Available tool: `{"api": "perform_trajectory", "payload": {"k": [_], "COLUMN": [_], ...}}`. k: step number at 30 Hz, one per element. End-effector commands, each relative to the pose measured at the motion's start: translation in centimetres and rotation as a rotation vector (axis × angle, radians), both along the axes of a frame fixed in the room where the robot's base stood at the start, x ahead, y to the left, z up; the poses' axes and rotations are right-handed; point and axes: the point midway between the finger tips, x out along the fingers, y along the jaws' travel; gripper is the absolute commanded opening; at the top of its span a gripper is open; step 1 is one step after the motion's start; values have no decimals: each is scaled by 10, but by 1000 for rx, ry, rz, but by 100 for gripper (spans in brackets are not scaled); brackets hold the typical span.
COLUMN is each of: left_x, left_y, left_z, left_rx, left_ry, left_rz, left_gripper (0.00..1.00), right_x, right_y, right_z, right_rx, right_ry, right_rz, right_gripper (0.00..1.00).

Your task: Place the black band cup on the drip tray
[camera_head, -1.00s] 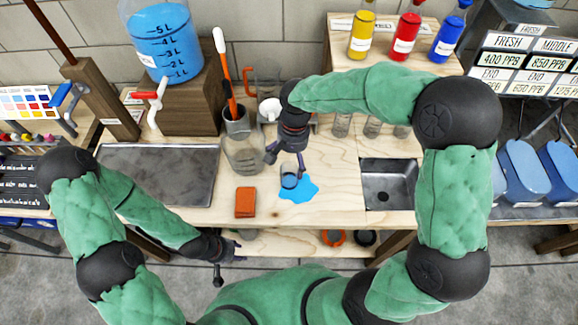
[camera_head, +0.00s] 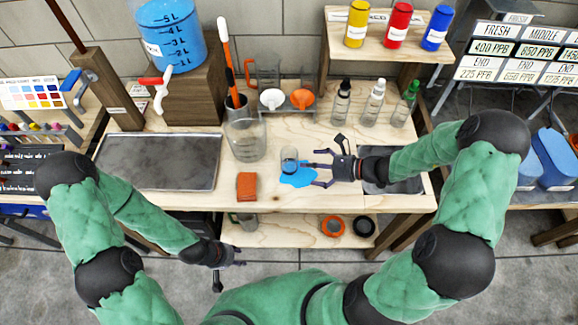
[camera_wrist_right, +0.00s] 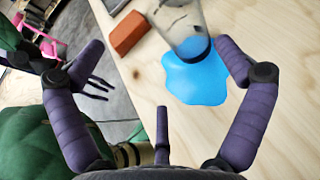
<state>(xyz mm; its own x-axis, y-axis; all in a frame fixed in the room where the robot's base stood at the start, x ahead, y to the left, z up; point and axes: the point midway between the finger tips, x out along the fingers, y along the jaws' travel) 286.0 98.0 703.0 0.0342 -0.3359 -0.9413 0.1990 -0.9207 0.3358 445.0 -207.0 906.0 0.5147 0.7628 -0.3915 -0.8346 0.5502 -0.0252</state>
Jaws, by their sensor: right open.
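A small clear cup (camera_head: 289,160) with dark marks, which I take as the black band cup, stands at a blue puddle (camera_head: 298,180) on the wooden bench. It also shows in the right wrist view (camera_wrist_right: 180,25), cut by the top edge. My right gripper (camera_head: 316,168) is open and empty to the right of the cup, with its fingers pointing at it. In the wrist view the cup lies beyond and between the open fingers (camera_wrist_right: 160,55), apart from them. The grey drip tray (camera_head: 158,163) lies bare at the bench's left. My left gripper (camera_head: 238,258) hangs before the bench; its jaws are unclear.
An orange sponge (camera_head: 247,186) and a large glass jar (camera_head: 246,140) stand between tray and cup. A blue-filled dispenser (camera_head: 170,35) with a tap stands behind the tray. Dropper bottles (camera_head: 374,105) stand at the back right. A lower shelf holds an orange ring (camera_head: 333,226) and a black ring (camera_head: 363,226).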

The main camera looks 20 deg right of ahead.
Motion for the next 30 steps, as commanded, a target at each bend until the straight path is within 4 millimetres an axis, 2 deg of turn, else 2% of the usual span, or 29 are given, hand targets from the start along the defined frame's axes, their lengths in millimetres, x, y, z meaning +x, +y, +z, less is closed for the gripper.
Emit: {"api": "perform_trajectory", "payload": {"k": [3, 5, 13, 22, 30], "left_x": [0, 0, 0, 0, 0], "left_y": [0, 0, 0, 0, 0], "left_z": [0, -1, -11, -17, -30], "left_rx": [0, 0, 0, 0, 0], "left_ry": [0, 0, 0, 0, 0], "left_rz": [0, 0, 0, 0, 0], "left_gripper": [40, 40, 40, 40, 40], "right_x": [3, 5, 27, 40, 62], "right_y": [-13, -13, 15, 30, 55], "right_z": [-5, -7, -22, -30, -45], "right_rx": [19, 23, 25, 23, 23], "right_ry": [13, 14, 15, 14, 14], "right_rz": [-76, -91, -89, -90, -88], "right_gripper": [100, 100, 100, 100, 100]}}
